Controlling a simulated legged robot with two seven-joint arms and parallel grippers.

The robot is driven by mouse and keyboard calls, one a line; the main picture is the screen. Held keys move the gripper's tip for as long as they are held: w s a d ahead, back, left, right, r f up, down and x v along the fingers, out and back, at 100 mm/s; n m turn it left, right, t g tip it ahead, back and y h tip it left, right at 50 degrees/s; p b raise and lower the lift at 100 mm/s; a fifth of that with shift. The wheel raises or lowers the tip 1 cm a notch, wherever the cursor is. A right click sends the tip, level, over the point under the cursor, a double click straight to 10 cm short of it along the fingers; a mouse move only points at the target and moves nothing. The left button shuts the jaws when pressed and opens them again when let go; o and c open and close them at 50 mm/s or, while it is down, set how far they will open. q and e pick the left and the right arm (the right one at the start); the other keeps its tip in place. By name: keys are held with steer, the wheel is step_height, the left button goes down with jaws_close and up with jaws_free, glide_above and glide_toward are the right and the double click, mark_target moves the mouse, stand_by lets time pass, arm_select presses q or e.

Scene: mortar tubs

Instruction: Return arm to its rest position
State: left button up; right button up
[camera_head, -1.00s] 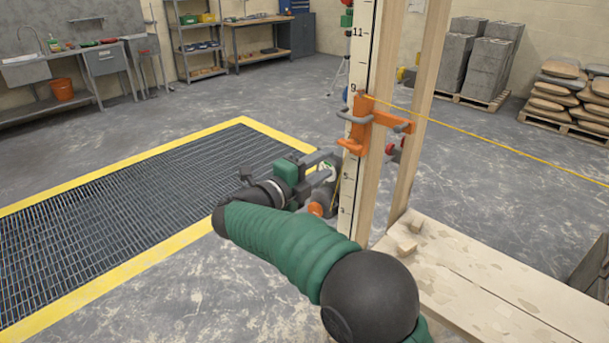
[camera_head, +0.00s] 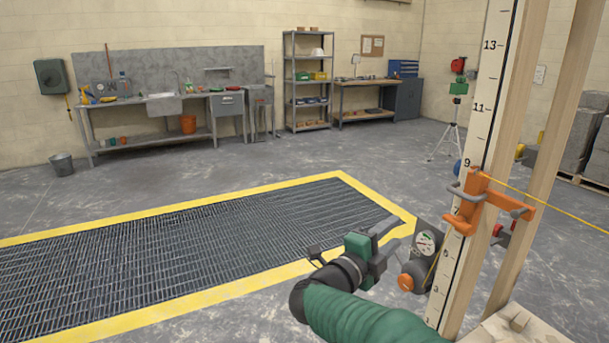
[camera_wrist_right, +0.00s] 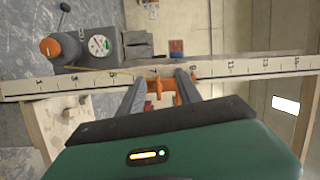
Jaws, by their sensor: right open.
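My right gripper (camera_head: 390,238) shows low in the head view, at the end of my green-sleeved arm. Its jaws are open and nothing is between them. It lies left of the upright marked staff (camera_head: 488,105) and its orange clamp (camera_head: 470,203), apart from both. In the right wrist view the two grey fingers (camera_wrist_right: 161,80) stand spread apart, with the staff (camera_wrist_right: 95,80) running across behind them and the orange clamp (camera_wrist_right: 158,88) showing between them. My left gripper is not in view.
A grey gauge box (camera_head: 427,240) with an orange knob is by the staff, just right of the gripper. A yellow line (camera_head: 570,216) runs right from the clamp. A yellow-edged floor grate (camera_head: 200,245) lies left. A wooden platform (camera_head: 500,330) is at bottom right.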

steer(key=w+a+f+n+t+y, duration=0.2)
steer(key=a+f+n+t+y, duration=0.25)
steer(key=f+n+y, duration=0.65)
steer(key=s+a+f+n+g+y, duration=0.2)
steer(key=s+f+n+g+y, duration=0.2)
steer(key=s+f+n+g, duration=0.65)
steer(key=s+d+f+n+g, duration=0.15)
steer(key=s+f, duration=0.35)
steer(key=s, duration=0.5)
steer(key=s+d+f+n+g, duration=0.1)
steer(key=s+f+n+g, duration=0.3)
steer(key=s, duration=0.6)
step_height(320, 180, up, 11)
steer(key=t+p, duration=0.2)
steer(key=p, duration=1)
steer(key=shift+d+m+h, duration=0.25)
steer(key=shift+m+h, duration=0.15)
steer(key=shift+s, duration=0.1)
